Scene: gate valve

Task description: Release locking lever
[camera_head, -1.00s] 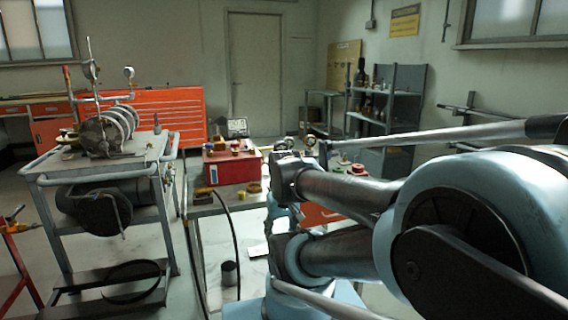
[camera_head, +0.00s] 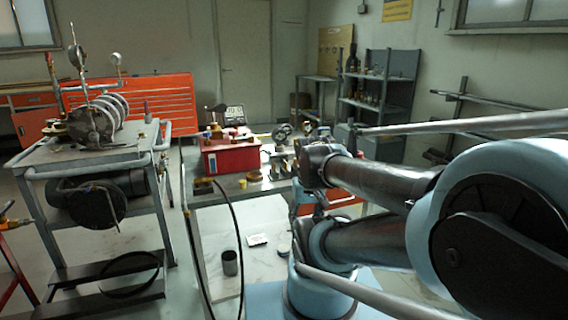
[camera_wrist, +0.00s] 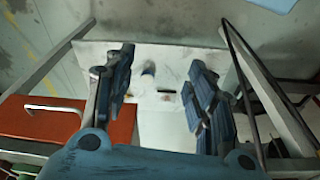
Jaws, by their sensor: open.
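My gripper (camera_wrist: 158,80) is open and empty in the wrist view, its two dark blue fingers apart above a pale lower surface. In the head view my arm fills the right side and I cannot make out the fingers. A round metal fitting (camera_head: 283,132), perhaps the valve, stands at the back of the workbench (camera_head: 210,199), just left of my arm. I cannot pick out a locking lever on it. No valve or lever shows between the fingers.
A red box (camera_head: 232,156) stands on the bench. A cart (camera_head: 150,157) with a pump and gauges is at left. A dark cup (camera_head: 230,262) stands low down; a similar cup shows in the wrist view (camera_wrist: 148,70). An orange drawer unit (camera_wrist: 60,120) is beside the left finger.

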